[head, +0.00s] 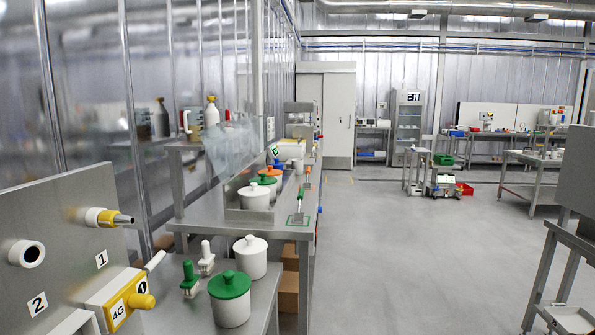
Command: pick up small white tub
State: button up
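A small white tub with a white knobbed lid (250,260) stands upright near the right edge of the near steel table. A white tub with a green lid (230,302) stands just in front of it, to its left. Another white tub with a white lid (254,198) sits in a shallow metal tray on the bench behind, with a green-lidded tub and an orange lid (270,172) beyond it. I cannot tell from this view which tub is the one named. My gripper is not in view.
A green-topped piece (190,278) and a white-topped piece (207,258) stand left of the near tubs. A steel panel (60,250) with numbered ports and a yellow fitting (128,300) fills the lower left. Open grey floor (400,240) lies to the right.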

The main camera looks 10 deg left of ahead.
aim_at(296, 164)
jog(key=z, duration=0.35)
jog(key=i, duration=3.1)
jog(key=u, duration=0.3)
jog(key=i, duration=1.65)
jog(key=u, duration=1.75)
jog(key=i, duration=1.25)
jog(key=u, duration=0.9)
